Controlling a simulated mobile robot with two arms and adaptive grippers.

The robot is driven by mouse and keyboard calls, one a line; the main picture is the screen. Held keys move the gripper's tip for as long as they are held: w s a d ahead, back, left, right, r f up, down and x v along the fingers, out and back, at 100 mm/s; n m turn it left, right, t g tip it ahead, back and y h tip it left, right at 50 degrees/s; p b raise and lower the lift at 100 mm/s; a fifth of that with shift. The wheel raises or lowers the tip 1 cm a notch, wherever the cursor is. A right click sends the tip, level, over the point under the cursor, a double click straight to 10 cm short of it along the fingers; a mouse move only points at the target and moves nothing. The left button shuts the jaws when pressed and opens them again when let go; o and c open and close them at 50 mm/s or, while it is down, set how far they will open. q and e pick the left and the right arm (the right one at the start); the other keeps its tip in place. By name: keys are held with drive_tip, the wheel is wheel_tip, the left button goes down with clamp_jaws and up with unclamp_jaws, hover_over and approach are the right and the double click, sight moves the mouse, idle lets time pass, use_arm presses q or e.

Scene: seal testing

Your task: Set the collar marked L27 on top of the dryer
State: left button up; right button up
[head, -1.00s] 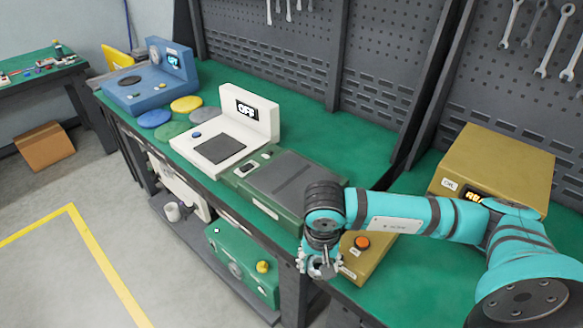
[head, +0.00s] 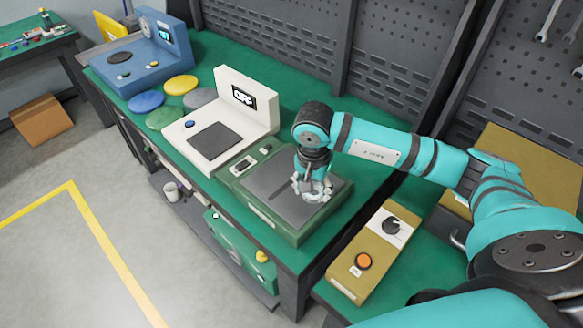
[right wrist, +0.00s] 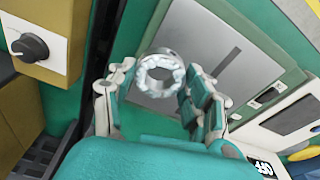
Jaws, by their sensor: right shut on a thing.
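My right gripper (head: 312,182) is shut on a pale grey ring-shaped collar (head: 319,193). The gripper is over the grey top plate of a low green device (head: 268,207). In the right wrist view the collar (right wrist: 159,76) sits between the fingertips of the gripper (right wrist: 160,88), with the grey plate (right wrist: 200,45) behind it. I cannot read any mark on the collar. No name is readable on the green device, so I cannot tell from lettering whether it is the dryer. Whether the collar touches the plate is unclear. My left gripper is not in view.
A white device (head: 227,148) with an OFF display stands left of the green one. A blue device (head: 142,68) and several coloured discs (head: 181,85) are farther left. A yellow-brown box (head: 370,252) with an orange button is to the right. A pegboard (head: 290,55) stands behind.

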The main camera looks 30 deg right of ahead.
sight(292, 180)
drive_tip(key=w, duration=0.2)
drive_tip(key=shift+w+a+r+p, duration=0.15)
drive_tip(key=shift+w+a+p, duration=0.15)
drive_tip(key=shift+w, duration=0.1)
drive_tip(key=w, duration=0.2)
drive_tip(key=w+p, duration=0.1)
drive_tip(key=w, duration=0.1)
drive_tip(key=shift+a+f, duration=0.1)
drive_tip(key=shift+f, duration=0.25)
drive_tip(key=w, duration=0.2)
drive_tip(key=shift+w+f, duration=0.25)
drive_tip(key=shift+w, duration=0.05)
drive_tip(key=shift+w+a+p, duration=0.1)
drive_tip(key=shift+w+p, duration=0.2)
drive_tip(key=shift+p, duration=0.05)
wheel_tip(292, 180, down, 3)
drive_tip(key=shift+f+p, duration=0.15)
drive_tip(key=shift+p, duration=0.7)
drive_tip(key=shift+f, duration=0.2)
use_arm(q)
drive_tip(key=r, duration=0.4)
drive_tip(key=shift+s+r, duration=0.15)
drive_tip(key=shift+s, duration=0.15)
